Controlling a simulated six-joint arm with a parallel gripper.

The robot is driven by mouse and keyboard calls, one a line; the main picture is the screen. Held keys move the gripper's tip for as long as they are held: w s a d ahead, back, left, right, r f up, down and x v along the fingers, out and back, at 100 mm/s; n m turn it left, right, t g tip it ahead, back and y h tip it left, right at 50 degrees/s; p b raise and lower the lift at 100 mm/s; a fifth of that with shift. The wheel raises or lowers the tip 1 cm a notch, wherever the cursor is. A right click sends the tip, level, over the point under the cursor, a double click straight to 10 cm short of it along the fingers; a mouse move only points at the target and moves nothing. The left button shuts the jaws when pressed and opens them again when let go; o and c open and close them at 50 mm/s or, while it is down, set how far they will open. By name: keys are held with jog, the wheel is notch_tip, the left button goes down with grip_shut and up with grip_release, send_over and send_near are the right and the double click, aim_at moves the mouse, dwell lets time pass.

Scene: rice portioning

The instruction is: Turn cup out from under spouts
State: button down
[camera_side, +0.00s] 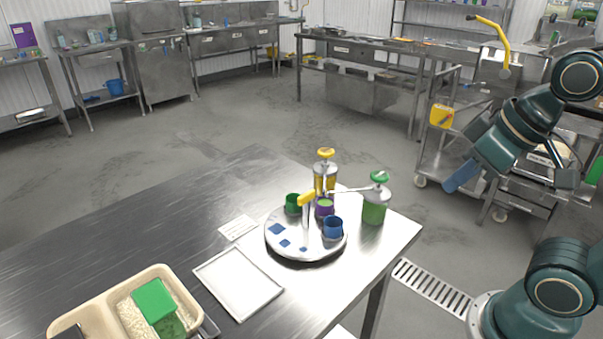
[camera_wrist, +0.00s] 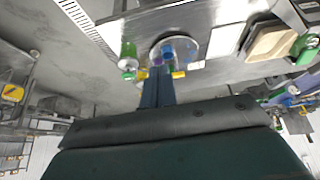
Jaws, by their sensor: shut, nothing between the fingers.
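A round metal turntable (camera_side: 290,246) stands on the steel table with a post and yellow handle (camera_side: 307,198) at its middle. A green cup (camera_side: 292,204), a purple cup (camera_side: 324,209) and a blue cup (camera_side: 333,228) stand on it. The purple cup is at the back, beside the yellow-topped pump bottle (camera_side: 325,172) and near the spout of the green pump bottle (camera_side: 375,206); its inside looks yellow-green. My gripper (camera_side: 452,187) is shut and empty, in the air right of the table, well apart from the turntable. Its blue fingers also show in the wrist view (camera_wrist: 159,73).
Blue patches mark the turntable's front left. A white tray (camera_side: 238,283), a small card (camera_side: 237,228) and a beige container (camera_side: 90,312) with rice and a green block (camera_side: 153,300) lie to the left. The table's back left is clear. A metal cart (camera_side: 430,150) stands behind my arm.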

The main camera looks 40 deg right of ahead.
jog(key=c, duration=1.5)
grip_release()
jog(key=shift+w+r, duration=0.15)
jog(key=shift+o, duration=0.2)
jog(key=w+a+r+n+g, duration=0.1)
jog(key=w+r+n+g, duration=0.25)
jog(key=w+n, duration=0.85)
jog(key=n+g, duration=0.2)
jog(key=n, duration=0.4)
send_over(306, 194)
notch_tip(306, 194, down, 5)
jog(key=shift+d, duration=0.1)
jog(key=shift+f, duration=0.1)
notch_tip(306, 194, down, 14)
jog(key=shift+r, duration=0.25)
grip_shut()
